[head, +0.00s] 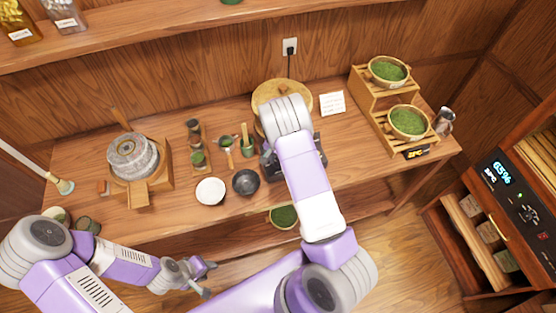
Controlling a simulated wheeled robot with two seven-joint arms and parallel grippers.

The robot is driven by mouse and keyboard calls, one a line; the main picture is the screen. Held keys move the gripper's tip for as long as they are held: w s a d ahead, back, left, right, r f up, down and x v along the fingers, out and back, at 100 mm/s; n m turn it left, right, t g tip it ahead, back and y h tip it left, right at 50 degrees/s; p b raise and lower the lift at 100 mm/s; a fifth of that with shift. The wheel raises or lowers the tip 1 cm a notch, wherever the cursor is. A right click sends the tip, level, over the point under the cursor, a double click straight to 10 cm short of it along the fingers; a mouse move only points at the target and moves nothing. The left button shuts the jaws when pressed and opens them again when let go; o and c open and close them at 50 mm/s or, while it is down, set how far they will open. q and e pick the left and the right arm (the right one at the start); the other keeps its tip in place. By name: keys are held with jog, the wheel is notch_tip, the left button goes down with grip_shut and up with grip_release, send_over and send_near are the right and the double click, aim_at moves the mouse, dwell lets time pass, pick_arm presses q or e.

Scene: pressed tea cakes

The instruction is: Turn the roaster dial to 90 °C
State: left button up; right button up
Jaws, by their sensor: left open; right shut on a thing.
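The roaster appears to be the unit with a round tan top (266,94) and a dark body (268,166), its cord running up to the wall outlet. My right arm lies across it and hides most of it. The dial cannot be seen, and neither can any temperature setting. My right gripper is hidden behind its own forearm and wrist, over the roaster. My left gripper (206,280) is open and empty, low in front of the table, well away from the roaster.
A stone mill (133,156) stands at the left. A white bowl (210,191), a dark bowl (245,182) and small tea tools lie left of the roaster. A stepped wooden rack (366,98) holds green tea bowls at the right. A cabinet display (501,173) reads 65%.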

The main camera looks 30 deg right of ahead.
jog(key=shift+m, duration=0.3)
jog(key=o, duration=1)
jog(key=shift+o, duration=0.2)
notch_tip(320, 180, up, 8)
jog(key=shift+f, duration=0.2)
jog(key=shift+s, duration=0.1)
